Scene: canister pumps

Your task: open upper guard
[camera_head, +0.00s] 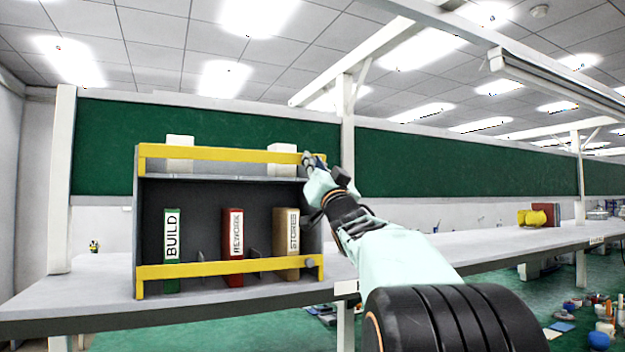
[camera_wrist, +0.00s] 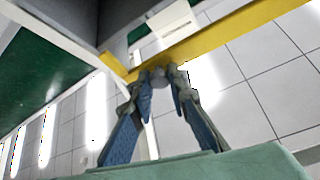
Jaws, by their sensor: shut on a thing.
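The upper guard (camera_head: 222,154) is a yellow bar across the front of the upper shelf of a dark grey rack (camera_head: 190,193). It lies level, and it also shows in the wrist view (camera_wrist: 232,42). My gripper (camera_head: 311,160) is at the guard's right end. In the wrist view, my two fingers (camera_wrist: 159,76) close from both sides on a small grey rounded knob (camera_wrist: 160,82) at the bar. The fingers partly hide the knob, and in the head view my gripper covers it.
A yellow lower guard (camera_head: 222,268) with a grey knob (camera_head: 310,263) crosses the lower shelf. Behind it stand the green BUILD (camera_head: 171,284), red REWORK (camera_head: 232,278) and tan STORES (camera_head: 291,217) binders. White boxes (camera_head: 180,141) stand above.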

